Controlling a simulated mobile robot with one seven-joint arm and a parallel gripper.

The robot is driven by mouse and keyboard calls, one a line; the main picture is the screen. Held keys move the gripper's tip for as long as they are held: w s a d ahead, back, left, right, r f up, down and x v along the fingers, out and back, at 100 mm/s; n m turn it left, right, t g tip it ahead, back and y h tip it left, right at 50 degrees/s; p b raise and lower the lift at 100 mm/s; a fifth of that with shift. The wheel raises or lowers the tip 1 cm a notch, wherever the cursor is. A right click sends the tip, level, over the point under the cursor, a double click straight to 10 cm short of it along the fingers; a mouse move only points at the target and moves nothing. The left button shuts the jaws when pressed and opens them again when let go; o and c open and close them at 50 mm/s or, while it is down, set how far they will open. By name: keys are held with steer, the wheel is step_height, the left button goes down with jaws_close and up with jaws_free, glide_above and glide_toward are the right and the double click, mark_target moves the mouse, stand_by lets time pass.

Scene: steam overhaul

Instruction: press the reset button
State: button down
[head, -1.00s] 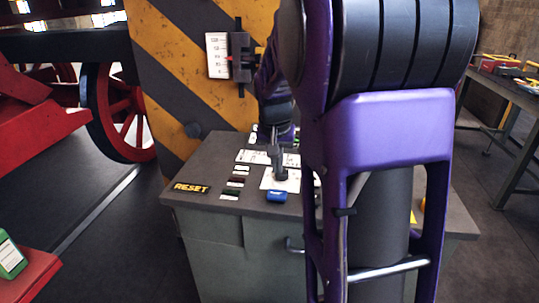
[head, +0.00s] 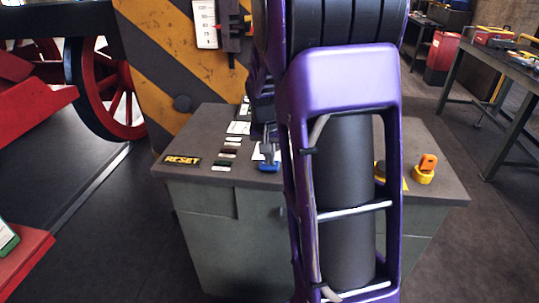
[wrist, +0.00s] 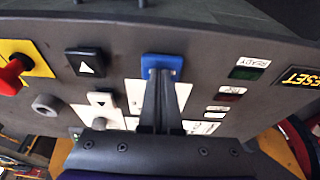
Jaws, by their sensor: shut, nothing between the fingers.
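The grey control console (head: 205,130) stands ahead, with a yellow RESET label (head: 182,160) at its near left corner. The label also shows at the right edge of the wrist view (wrist: 300,78). A blue button (head: 268,167) sits near the console's front edge, right of the label. In the wrist view the blue button (wrist: 163,61) is at the fingertips. My gripper (wrist: 161,74) is shut and empty, its tips overlapping the button's lower edge in that view. I cannot tell whether they touch it. In the head view my arm hides part of the console.
In the wrist view, a black up-arrow button (wrist: 86,62), a down-arrow button (wrist: 102,101) and a red knob (wrist: 11,76) lie left of my fingers. Green (wrist: 244,73) and red lamps lie right. A striped post (head: 185,60) rises behind the console. Dark floor is open around it.

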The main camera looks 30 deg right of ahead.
steer(key=shift+s+f+b, duration=0.1)
steer(key=shift+f+b, duration=0.2)
steer(key=shift+f, duration=0.55)
steer(key=shift+s+a+f, duration=0.1)
steer(key=shift+s+f, duration=0.05)
steer(key=shift+s, duration=0.05)
steer(key=shift+w+r+p, duration=0.1)
steer(key=shift+r+p, duration=0.35)
step_height(320, 180, up, 5)
steer(key=p, duration=0.3)
steer(key=shift+w+r+p, duration=0.1)
steer(key=shift+w+p, duration=0.05)
steer(key=shift+p, duration=0.15)
steer(key=v, duration=0.9)
steer(key=shift+r, duration=0.1)
